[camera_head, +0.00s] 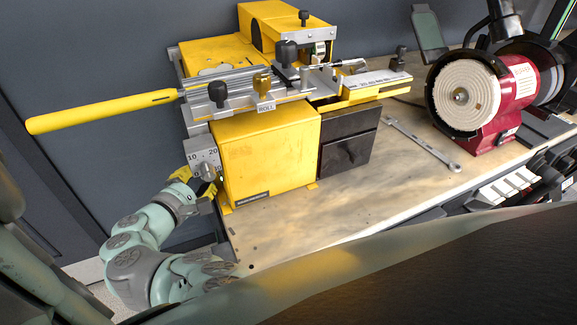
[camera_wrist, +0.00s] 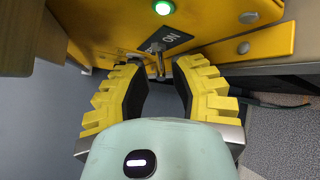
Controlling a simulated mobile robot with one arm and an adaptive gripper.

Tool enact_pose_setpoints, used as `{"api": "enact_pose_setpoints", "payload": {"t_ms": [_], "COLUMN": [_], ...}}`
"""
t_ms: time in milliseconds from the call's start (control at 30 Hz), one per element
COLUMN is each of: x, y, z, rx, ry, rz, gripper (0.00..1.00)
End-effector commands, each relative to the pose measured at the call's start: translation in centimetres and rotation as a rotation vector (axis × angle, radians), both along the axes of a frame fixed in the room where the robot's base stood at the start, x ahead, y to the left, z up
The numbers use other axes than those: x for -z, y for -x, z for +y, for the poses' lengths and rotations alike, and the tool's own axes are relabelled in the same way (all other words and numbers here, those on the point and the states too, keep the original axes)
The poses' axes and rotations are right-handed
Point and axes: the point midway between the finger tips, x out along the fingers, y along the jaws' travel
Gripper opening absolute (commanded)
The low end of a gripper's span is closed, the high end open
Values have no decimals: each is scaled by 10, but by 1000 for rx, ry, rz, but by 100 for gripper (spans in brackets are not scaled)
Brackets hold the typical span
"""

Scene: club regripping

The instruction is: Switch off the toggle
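The toggle (camera_wrist: 159,68) is a small metal lever in the wrist view. A green light (camera_wrist: 163,7) is lit above the plate. My gripper (camera_wrist: 160,76) is open, with a yellow ribbed finger on either side of the lever and visible gaps between. I cannot tell how far the lever reaches in between the fingertips. In the head view my gripper (camera_head: 200,183) is at the machine's left end, under the grey dial box (camera_head: 203,155); the toggle cannot be made out there.
The yellow machine (camera_head: 265,150) stands on a wooden bench (camera_head: 380,205). A yellow-gripped club (camera_head: 105,110) extends left above my arm. A wrench (camera_head: 425,145) and a red grinder (camera_head: 510,105) lie to the right. The bench front is mostly clear.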

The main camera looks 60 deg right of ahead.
Motion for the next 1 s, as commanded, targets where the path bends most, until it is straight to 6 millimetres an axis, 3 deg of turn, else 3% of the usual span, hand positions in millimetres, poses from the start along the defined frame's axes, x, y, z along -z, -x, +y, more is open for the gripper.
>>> {"api": "enact_pose_setpoints", "payload": {"t_ms": [233,600,633,900,1000], "x": [3,5,5,5,5], "y": [-2,-4,-4,-4,-4], "z": [-16,-19,-19,-18,-18], "rx": [5,2,2,1,1], "ry": [1,-1,-1,-1,-1], "rz": [2,2,2,2,2], "gripper": [23,23,27,0,0]}}
